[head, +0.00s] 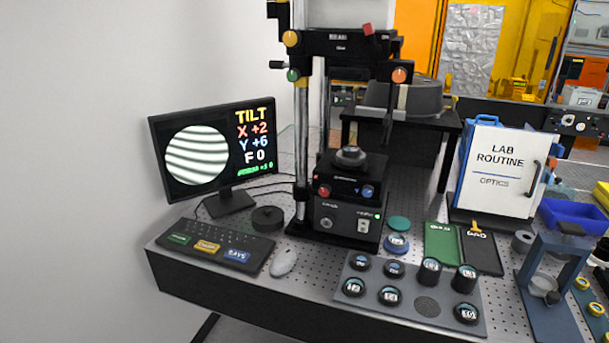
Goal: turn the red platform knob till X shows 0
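The red platform knob (324,191) is on the left of the front face of the black tilt platform (345,178), low on the interferometer column. A blue knob (367,191) sits on the right of the same face. A dark round piece (350,156) rests on top of the platform. The monitor (214,147) at the left shows curved fringes in a circle and reads TILT, X +2 in red, Y +6 in blue and F 0, with a small green line below. Neither of my grippers is in the head view, and nothing touches the red knob.
A keyboard (218,245) and a mouse (284,262) lie in front of the monitor. A grey tray (410,297) with several dark round pieces lies in front of the interferometer. A lab routine binder (501,170) stands at the right. The space before the knobs looks clear.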

